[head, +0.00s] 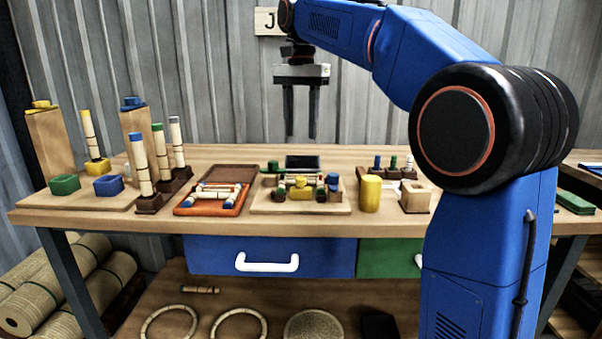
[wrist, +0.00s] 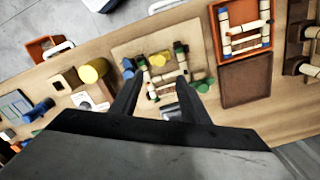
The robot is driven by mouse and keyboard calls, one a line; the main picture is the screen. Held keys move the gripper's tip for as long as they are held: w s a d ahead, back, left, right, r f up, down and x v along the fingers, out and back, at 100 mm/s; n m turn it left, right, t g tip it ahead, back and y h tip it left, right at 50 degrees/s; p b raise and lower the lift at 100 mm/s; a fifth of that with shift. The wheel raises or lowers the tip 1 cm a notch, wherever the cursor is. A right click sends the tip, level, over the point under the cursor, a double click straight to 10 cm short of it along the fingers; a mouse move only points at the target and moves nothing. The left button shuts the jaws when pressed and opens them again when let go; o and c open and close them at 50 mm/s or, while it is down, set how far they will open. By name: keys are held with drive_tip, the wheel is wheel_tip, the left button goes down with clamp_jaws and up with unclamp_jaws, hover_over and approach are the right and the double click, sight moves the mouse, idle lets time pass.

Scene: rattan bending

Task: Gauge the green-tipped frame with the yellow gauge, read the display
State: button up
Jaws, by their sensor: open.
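The green-tipped frame (head: 299,181) sits on a pale wooden board (head: 262,207) on the bench; its rods and green ends also show in the wrist view (wrist: 160,78). A small yellow piece (head: 300,194) stands at the board's front, and a yellow cylinder (head: 370,193) stands to the right. I cannot tell which is the gauge. A dark panel (head: 303,161), perhaps the display, lies behind the board; no reading is legible.
An orange tray (head: 180,211) with a blue-tipped frame lies left of the board. Farther left stand upright rods in dark holders (head: 149,203) and tall wooden blocks (head: 52,145). A wooden block with an opening (head: 415,199) is right of the yellow cylinder.

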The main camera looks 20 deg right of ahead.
sight(301, 177)
wheel_tip(301, 177, down, 13)
drive_tip(key=shift+r, duration=0.15)
idle(0.4)
